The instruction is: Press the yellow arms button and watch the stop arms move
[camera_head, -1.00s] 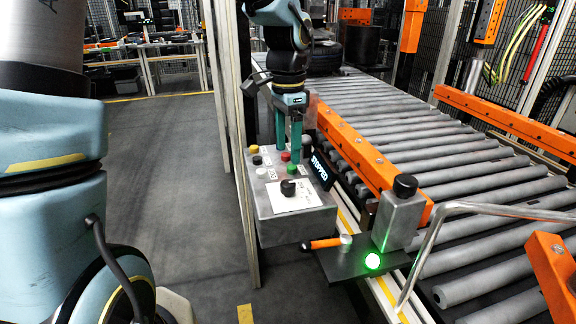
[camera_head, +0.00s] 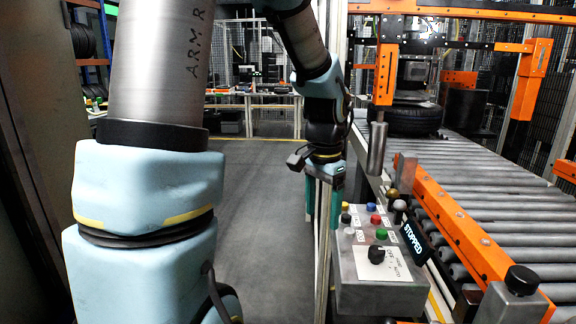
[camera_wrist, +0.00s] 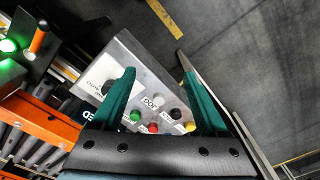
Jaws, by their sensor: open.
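The grey control box (camera_head: 350,290) stands beside the conveyor, with the yellow button (camera_head: 345,206) at its back left corner. In the wrist view the yellow button (camera_wrist: 190,127) shows close to the right finger. My gripper (camera_head: 323,218) is open and empty, pointing down at the left of the box's far end in the head view. In the wrist view its teal fingers (camera_wrist: 159,73) are apart, with the box between and beyond them. I see no contact with the button. I cannot tell for sure which parts are the stop arms.
Black, red, green (camera_head: 381,234) and white buttons and a black knob (camera_head: 377,255) share the panel. A display (camera_head: 413,240) reads STOPPED. A tyre (camera_head: 411,119) lies on the conveyor rollers (camera_head: 505,210). A thin upright post stands left of the box. The floor (camera_head: 265,200) further left is clear.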

